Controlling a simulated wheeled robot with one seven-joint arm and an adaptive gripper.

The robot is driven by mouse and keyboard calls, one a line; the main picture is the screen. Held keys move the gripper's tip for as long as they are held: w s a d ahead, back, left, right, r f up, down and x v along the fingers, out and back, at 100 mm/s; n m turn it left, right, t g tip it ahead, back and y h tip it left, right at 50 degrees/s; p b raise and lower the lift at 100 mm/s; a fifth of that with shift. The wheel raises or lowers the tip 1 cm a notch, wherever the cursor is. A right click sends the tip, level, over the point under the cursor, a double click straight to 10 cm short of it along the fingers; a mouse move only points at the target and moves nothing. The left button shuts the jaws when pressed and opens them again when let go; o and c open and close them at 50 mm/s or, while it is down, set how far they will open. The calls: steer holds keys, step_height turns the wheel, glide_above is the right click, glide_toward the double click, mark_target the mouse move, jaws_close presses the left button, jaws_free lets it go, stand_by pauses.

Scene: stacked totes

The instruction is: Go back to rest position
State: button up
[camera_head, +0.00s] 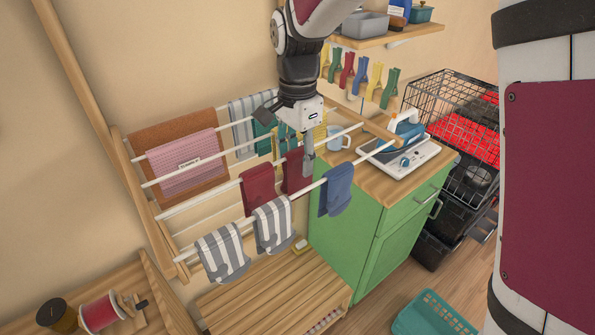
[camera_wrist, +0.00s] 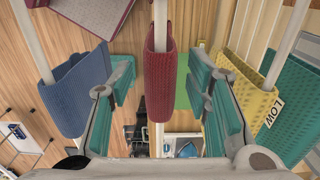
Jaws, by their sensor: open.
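My gripper (camera_head: 287,140) is over the drying rack at the wall, pointing down among its white rails. In the wrist view its two teal-padded fingers (camera_wrist: 166,100) are spread wide and hold nothing. A dark red cloth (camera_wrist: 160,80) hangs over a rail and shows in the gap between the fingers; I cannot tell how far below them it is. A blue cloth (camera_wrist: 75,95) hangs to the left and a yellow cloth (camera_wrist: 240,105) to the right. In the head view the blue cloth (camera_head: 337,190) hangs at the rack's right end, near my gripper.
Grey-striped cloths (camera_head: 222,252) hang on the front rail. A green cabinet (camera_head: 345,245) with an iron (camera_head: 405,135) and a mug (camera_head: 338,138) stands right of the rack. A shelf (camera_head: 400,36) and hanging coloured clips (camera_head: 360,75) are close behind my arm. A wooden bench (camera_head: 265,300) stands below.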

step_height(320, 180, up, 6)
steer(key=shift+f, duration=0.2)
steer(key=shift+r, duration=0.3)
steer(key=shift+d+r, duration=0.25)
steer(key=shift+r, duration=0.05)
steer(key=s+d+r+n+t+b, duration=0.35)
steer(key=s+d+n, duration=0.3)
steer(key=d, duration=0.35)
steer(key=s+d+f+n+t+b, duration=0.2)
steer(key=s+d+f+n, duration=0.2)
steer(key=s, duration=0.5)
steer(key=shift+s+d+n, duration=0.15)
steer(key=shift+d+n, duration=0.2)
steer(key=shift+d, duration=0.5)
